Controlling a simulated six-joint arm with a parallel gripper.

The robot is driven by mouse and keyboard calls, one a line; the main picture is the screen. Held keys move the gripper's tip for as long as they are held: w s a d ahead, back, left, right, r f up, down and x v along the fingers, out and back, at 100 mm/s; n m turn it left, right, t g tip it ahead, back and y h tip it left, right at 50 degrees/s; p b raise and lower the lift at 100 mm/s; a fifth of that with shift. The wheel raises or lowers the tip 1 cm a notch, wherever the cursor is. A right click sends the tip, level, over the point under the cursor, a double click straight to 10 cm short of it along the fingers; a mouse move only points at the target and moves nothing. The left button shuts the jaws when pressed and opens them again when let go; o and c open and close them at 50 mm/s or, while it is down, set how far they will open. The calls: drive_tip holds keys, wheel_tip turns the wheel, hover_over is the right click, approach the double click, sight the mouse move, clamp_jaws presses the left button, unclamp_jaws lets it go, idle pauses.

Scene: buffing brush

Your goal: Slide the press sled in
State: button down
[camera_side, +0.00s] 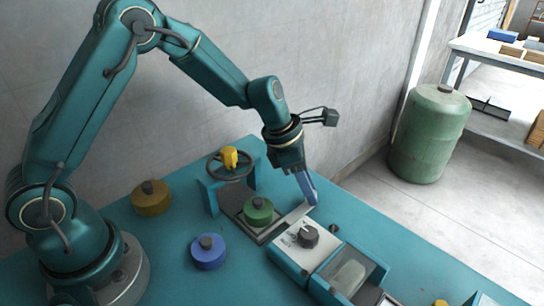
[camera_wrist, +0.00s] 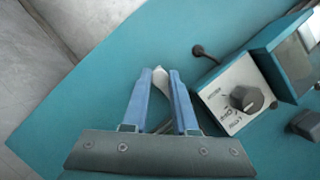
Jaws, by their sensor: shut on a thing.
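The press sled (camera_side: 285,224) is a grey plate with a pale bar at its right end, on the teal table. A green disc with a dark knob (camera_side: 258,210) sits on its track area, in front of the teal press (camera_side: 209,196) with a handwheel (camera_side: 230,168). My gripper (camera_side: 312,198) reaches down at the sled's right end. In the wrist view my gripper's blue fingers (camera_wrist: 165,74) are closed on a pale grey piece (camera_wrist: 160,84), which looks like the sled's handle. The fingers and palm hide most of the sled there.
A yellow disc (camera_side: 151,198) and a blue disc (camera_side: 208,252) lie left. The table's back edge is close to my gripper.

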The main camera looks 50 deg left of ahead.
drive_tip(key=a, duration=0.8)
drive_tip(key=shift+a, duration=0.25)
drive_tip(key=shift+w, duration=0.1)
drive_tip(key=c, duration=0.7)
unclamp_jaws()
drive_tip(key=shift+r, duration=0.1)
drive_tip(key=v, duration=0.5)
